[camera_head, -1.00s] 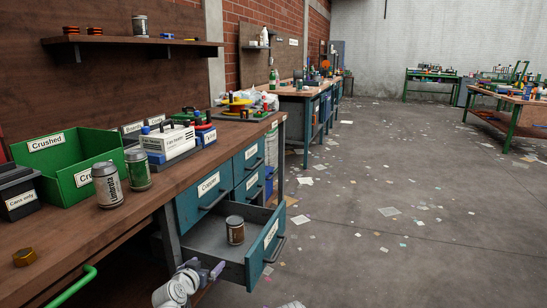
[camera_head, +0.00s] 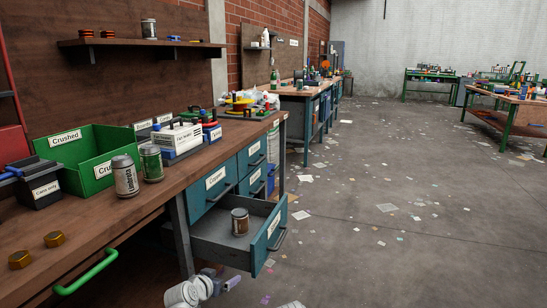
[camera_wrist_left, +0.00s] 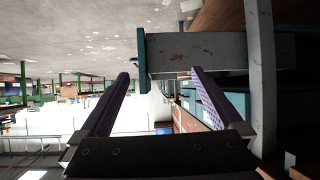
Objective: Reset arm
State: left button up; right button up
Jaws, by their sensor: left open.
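My left gripper (camera_head: 222,284) is at the bottom of the head view, just below and in front of an open teal drawer (camera_head: 263,241). Its two purple-grey fingers stand apart with nothing between them, as the left wrist view (camera_wrist_left: 160,85) also shows. A can (camera_head: 240,222) stands upright in the open drawer, apart from the gripper. My right gripper is not in view.
On the bench stand a green "Crushed" bin (camera_head: 88,176), a silver can (camera_head: 125,176), a green can (camera_head: 151,163) and a black "Cans only" box (camera_head: 42,188). A green handle (camera_head: 86,273) juts from the bench front. The floor at right is open, with scattered paper.

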pick_arm(q)
jog(key=s+d+f+m+g+y+p, duration=0.1)
jog(key=s+d+f+g+p, duration=0.15)
jog(key=s+d+g, duration=0.4)
jog(key=s+d+f+m+g+y+p, duration=0.1)
jog(key=s+d+f+g+p, duration=0.2)
jog(key=s, duration=0.7)
jog(key=s+g+y, duration=0.2)
jog(key=s+y, duration=0.1)
jog(key=s, duration=0.4)
notch_tip(320, 180, up, 39)
jog(key=n+p, duration=0.1)
jog(key=p, duration=3.6)
jog(key=shift+f+h+p, duration=0.2)
jog(key=shift+h+p, duration=0.1)
jog(key=shift+p, duration=0.1)
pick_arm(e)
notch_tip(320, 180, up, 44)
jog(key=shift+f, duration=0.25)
